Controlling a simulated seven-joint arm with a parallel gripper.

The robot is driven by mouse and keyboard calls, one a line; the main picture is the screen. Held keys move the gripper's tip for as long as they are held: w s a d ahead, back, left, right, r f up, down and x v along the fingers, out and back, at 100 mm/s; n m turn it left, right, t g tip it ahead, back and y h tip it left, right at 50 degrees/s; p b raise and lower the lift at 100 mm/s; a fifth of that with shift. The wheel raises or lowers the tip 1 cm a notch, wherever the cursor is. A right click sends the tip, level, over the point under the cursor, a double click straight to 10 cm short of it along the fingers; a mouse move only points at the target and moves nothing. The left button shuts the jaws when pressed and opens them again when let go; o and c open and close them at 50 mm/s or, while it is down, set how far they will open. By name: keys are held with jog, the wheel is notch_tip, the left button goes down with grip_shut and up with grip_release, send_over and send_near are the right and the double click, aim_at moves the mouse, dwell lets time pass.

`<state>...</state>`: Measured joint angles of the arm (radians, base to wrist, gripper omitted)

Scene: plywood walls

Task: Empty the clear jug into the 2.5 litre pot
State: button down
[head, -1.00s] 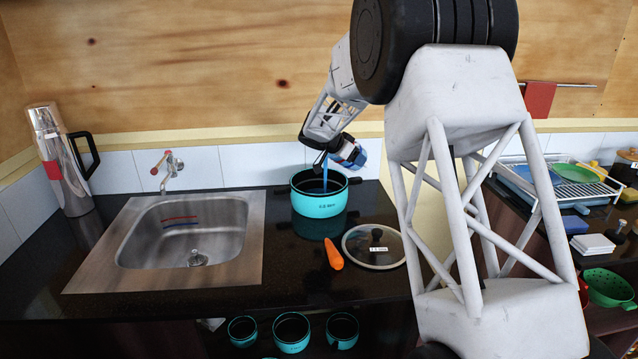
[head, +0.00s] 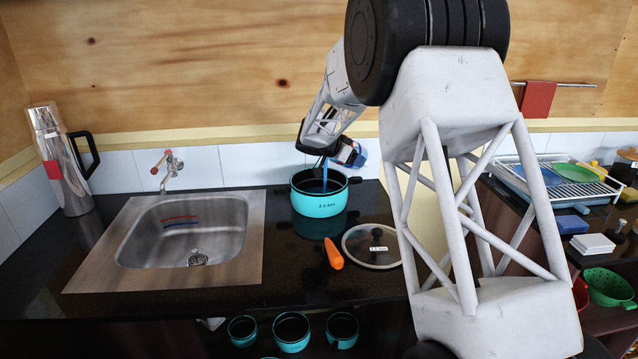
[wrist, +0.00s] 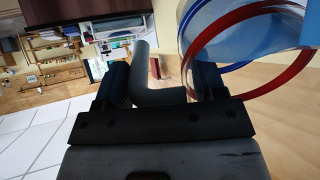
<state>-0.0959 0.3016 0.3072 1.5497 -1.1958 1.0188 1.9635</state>
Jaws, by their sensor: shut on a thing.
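The teal 2.5 litre pot (head: 319,204) stands uncovered on the dark counter, right of the sink. The clear jug (head: 353,154) is tilted above the pot's right side, partly hidden by my gripper (head: 330,157). A thin blue stream (head: 325,175) falls from it into the pot. In the wrist view my gripper (wrist: 162,90) is shut on the jug's grey handle (wrist: 146,75). The jug (wrist: 250,45) shows at the upper right there, with red and blue bands and blue liquid inside. The level in the pot cannot be told.
A glass lid (head: 370,247) and a carrot (head: 333,254) lie in front of the pot. The sink (head: 185,235) is to the left, with a steel flask (head: 60,165) beyond it. Smaller teal pots (head: 291,331) stand below. A dish rack (head: 565,180) is at right.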

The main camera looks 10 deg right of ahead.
jog(key=shift+s+a+f+t+h+p, duration=0.1)
jog(key=shift+a+f+t+h+p, duration=0.15)
jog(key=shift+h, duration=0.45)
jog(key=shift+s+a+f+t+h+p, duration=0.15)
jog(key=shift+f+t+h+p, duration=0.2)
jog(key=shift+h, duration=0.35)
dwell(1.4)
jog(key=shift+s+a+r+t+h, duration=0.2)
jog(key=shift+a+r+h, duration=0.15)
jog(key=shift+a+r, duration=0.2)
jog(key=shift+s+a+r+t+h, duration=0.1)
jog(key=shift+a+r+t+h, duration=0.1)
jog(key=shift+a+r+h, duration=0.25)
dwell(0.4)
jog(key=shift+s+a+r+t+h+p, duration=0.15)
jog(key=shift+a+r+t+h+p, duration=0.2)
jog(key=shift+h, duration=0.35)
dwell(0.8)
jog(key=d+f+g+y, duration=0.1)
jog(key=w+d+f+y, duration=0.1)
jog(key=d+y, duration=0.1)
jog(key=shift+w+f+g+y, duration=0.1)
jog(key=shift+f+g+y, duration=0.15)
jog(key=shift+g+y, duration=0.1)
jog(key=shift+d+r+y, duration=0.1)
jog(key=shift+r+y, duration=0.15)
jog(key=shift+y, duration=0.2)
dwell(0.6)
